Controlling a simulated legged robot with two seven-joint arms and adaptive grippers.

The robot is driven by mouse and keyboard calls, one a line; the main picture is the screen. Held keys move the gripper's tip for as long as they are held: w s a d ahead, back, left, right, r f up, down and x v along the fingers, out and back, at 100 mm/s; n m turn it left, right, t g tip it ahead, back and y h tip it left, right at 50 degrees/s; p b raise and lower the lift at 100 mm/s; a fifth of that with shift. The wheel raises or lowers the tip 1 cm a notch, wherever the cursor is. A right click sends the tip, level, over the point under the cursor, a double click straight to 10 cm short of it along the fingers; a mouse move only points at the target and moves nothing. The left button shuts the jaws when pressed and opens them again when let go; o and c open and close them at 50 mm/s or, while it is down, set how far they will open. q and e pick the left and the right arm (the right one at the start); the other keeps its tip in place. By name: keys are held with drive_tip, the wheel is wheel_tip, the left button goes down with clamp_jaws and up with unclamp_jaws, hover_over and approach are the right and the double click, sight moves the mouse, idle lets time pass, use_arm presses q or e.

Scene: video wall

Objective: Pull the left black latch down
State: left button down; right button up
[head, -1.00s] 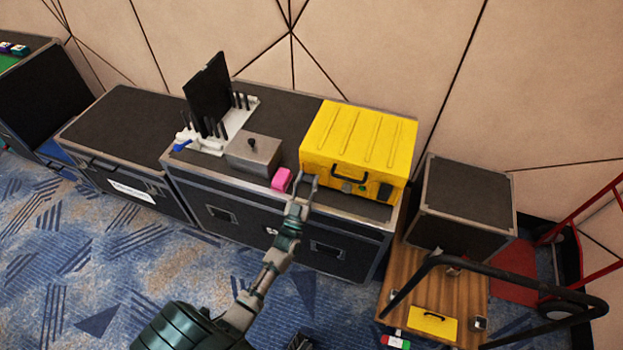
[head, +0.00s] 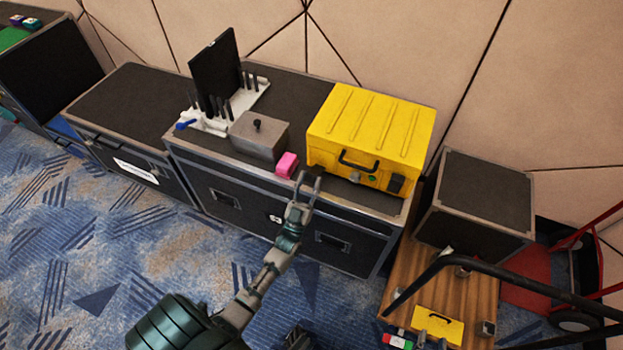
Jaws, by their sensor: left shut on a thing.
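The yellow case (head: 369,130) stands closed on the black flight case, its front with a black handle (head: 357,163) facing me. A black latch (head: 395,184) shows at the right of its front. My left gripper (head: 311,182) is at the lower left corner of that front, fingers closed on a small dark part there, which I take for the left black latch. The fingers mostly hide this part, so its exact position is unclear.
A pink block (head: 287,165) sits just left of my gripper, beside a grey metal box (head: 260,138). A white rack (head: 240,105) stands further left. A black box (head: 480,195) and a wooden board (head: 440,275) are at the right, with a black bar in front.

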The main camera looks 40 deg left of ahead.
use_arm(q)
drive_tip(key=shift+f, duration=0.55)
use_arm(e)
drive_tip(key=shift+w+a+r, duration=0.1)
drive_tip(key=shift+w+r, duration=0.05)
drive_tip(key=shift+r, duration=0.05)
use_arm(q)
drive_tip(key=shift+d, duration=0.1)
drive_tip(key=c, duration=1)
unclamp_jaws()
drive_tip(key=o, duration=0.3)
drive_tip(key=shift+w, duration=0.25)
use_arm(e)
drive_tip(key=shift+w+f, duration=0.1)
drive_tip(key=shift+w, duration=0.15)
use_arm(q)
drive_tip(key=shift+r, duration=0.15)
